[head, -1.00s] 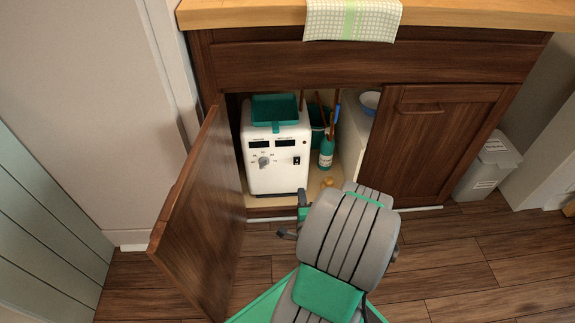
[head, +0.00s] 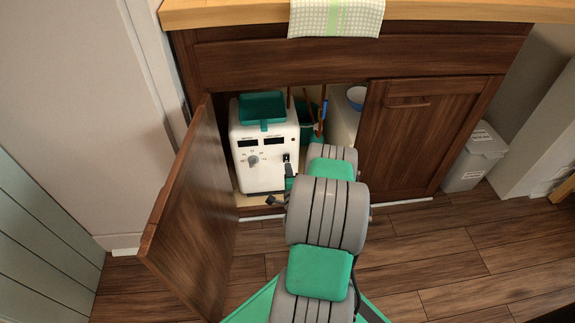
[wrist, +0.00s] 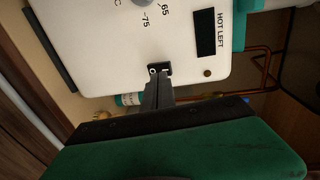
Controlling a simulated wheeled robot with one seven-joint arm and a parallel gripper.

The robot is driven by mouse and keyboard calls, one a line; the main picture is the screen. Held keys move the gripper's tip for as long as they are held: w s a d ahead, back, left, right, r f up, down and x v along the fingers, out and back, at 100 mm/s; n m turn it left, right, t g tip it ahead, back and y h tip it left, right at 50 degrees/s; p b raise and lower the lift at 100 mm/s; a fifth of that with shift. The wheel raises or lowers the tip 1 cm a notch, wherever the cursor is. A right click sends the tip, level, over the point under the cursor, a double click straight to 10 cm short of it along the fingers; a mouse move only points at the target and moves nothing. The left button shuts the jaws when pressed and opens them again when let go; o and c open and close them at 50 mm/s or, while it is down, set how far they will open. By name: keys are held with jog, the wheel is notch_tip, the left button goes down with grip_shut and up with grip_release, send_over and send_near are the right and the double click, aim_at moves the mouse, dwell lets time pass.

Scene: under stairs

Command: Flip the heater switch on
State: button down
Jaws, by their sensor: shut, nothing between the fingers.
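The heater (head: 263,180) is a white box with a dial (head: 253,160) and two dark displays, standing inside the open cabinet. It also shows in the wrist view (wrist: 115,45), turned sideways. Its small black switch (wrist: 166,68) is on the front face, with a white round mark visible; the fingers partly cover it, and I cannot tell its position. My gripper (wrist: 155,78) is shut and empty, its fingertips at the switch, touching or very nearly so. In the head view, my gripper (head: 288,168) is at the heater's right front, partly hidden by my arm.
The cabinet's left door (head: 190,215) stands open beside my arm; the right door (head: 412,140) is closed. A teal tray (head: 262,108) sits on the heater. A grey bin (head: 472,158) stands at right.

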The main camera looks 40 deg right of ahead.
aim_at(286, 157)
jog(key=shift+w+d+r, duration=0.15)
jog(key=shift+w+d, duration=0.25)
jog(key=shift+w, duration=0.15)
jog(key=shift+w+d+r, duration=0.1)
jog(key=shift+w+d, duration=0.25)
jog(key=shift+w, duration=0.2)
jog(key=shift+w+d+r, duration=0.15)
jog(key=shift+w+r, duration=0.05)
jog(key=shift+r, duration=0.1)
jog(key=shift+w+d+r+p, duration=0.1)
jog(key=shift+w+d+p, duration=0.05)
jog(key=shift+w+p, duration=0.15)
jog(key=shift+s, duration=0.1)
